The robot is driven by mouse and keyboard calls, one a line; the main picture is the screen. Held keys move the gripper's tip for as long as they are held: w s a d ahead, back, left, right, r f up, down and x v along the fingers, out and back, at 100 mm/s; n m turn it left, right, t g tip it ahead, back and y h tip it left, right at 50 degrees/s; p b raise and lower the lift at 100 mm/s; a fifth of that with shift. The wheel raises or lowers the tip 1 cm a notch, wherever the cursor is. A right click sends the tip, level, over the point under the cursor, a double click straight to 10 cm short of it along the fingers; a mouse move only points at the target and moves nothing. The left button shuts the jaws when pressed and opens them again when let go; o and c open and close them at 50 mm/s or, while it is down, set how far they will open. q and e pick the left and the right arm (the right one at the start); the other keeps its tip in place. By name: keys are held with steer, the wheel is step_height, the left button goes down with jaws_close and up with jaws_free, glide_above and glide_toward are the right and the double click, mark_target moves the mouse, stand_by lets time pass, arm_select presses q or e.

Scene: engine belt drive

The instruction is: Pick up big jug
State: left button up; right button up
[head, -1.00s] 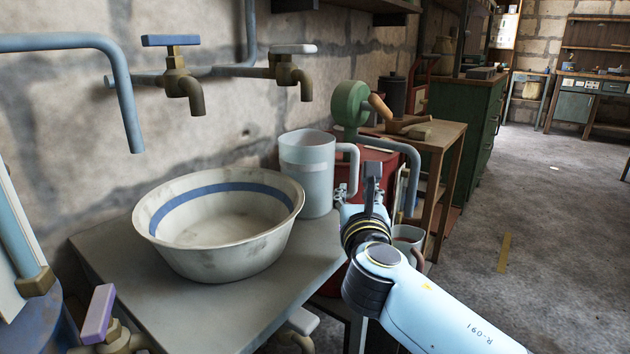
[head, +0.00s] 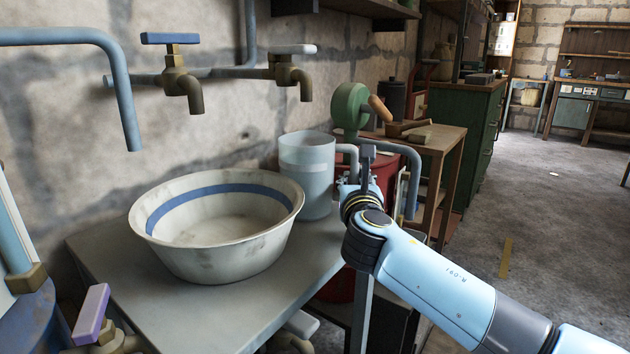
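The big jug (head: 306,178) is pale, translucent and blue-grey, and stands upright on the grey table behind the basin. Its handle (head: 350,152) is on its right side. My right gripper (head: 362,172) is at the handle, seen from behind. The wrist hides the lower handle and most of the fingers, so I cannot tell whether they touch or close on it. My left gripper is out of view.
A white basin with a blue band (head: 220,252) stands left of the jug on the grey table (head: 270,300). Two taps (head: 182,85) (head: 290,75) are on the wall above. A red container (head: 385,170) and a wooden table (head: 440,145) are behind my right gripper.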

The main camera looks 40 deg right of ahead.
jaws_close()
steer(key=shift+r, duration=0.1)
stand_by(0.3)
steer(key=shift+r, duration=0.15)
